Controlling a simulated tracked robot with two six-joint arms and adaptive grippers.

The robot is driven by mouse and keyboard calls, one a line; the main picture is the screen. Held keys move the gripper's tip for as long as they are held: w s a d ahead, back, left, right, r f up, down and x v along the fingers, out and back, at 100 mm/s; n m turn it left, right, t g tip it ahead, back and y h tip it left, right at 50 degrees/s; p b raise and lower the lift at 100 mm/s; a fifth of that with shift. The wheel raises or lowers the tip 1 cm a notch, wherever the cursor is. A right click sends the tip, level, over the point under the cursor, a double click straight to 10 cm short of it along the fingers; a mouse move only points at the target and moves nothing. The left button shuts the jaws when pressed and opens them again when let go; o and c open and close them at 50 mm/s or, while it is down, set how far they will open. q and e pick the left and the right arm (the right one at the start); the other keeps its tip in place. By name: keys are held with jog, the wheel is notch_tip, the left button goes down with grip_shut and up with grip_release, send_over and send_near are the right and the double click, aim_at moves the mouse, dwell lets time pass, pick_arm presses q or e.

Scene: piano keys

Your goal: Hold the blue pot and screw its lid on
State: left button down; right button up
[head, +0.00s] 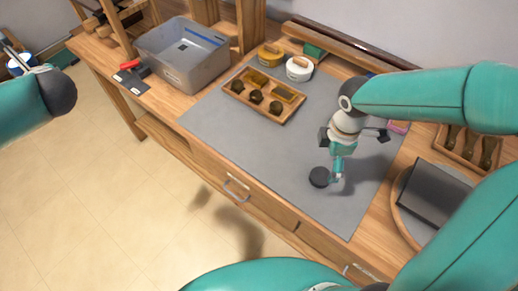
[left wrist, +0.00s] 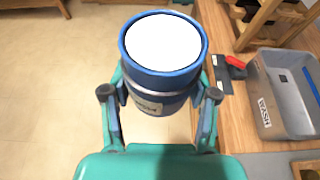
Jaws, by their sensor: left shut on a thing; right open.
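The blue pot (left wrist: 160,82) is between the fingers of my left gripper (left wrist: 160,94), which is shut on it. Its top shows a plain white round face with no lid on it. In the head view the pot (head: 19,66) is at the far left edge, off the bench and partly cut off. My right gripper (head: 334,180) is low over the grey mat, open, with its fingertips beside a dark round disc (head: 319,177). The disc may be the lid; I cannot tell whether the fingers touch it.
The bench has a grey mat (head: 235,150). A wooden tray (head: 262,98) with dark knobs, yellow (head: 270,55) and white (head: 300,69) pots stand behind. A grey bin (head: 184,55) is back left. A dark box (head: 434,192) is at right. The mat's front left is clear.

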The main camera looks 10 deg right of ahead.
aim_at(322, 176)
pick_arm(q)
jog(key=shift+w, duration=0.1)
pick_arm(e)
notch_tip(322, 176, down, 3)
jog(key=shift+r, duration=0.1)
jog(key=shift+f, duration=0.4)
notch_tip(322, 176, down, 4)
jog(key=shift+a+f, duration=0.1)
jog(key=shift+f, duration=0.15)
jog(key=c, duration=1)
jog(key=shift+w+r, duration=0.1)
jog(key=shift+r, duration=0.1)
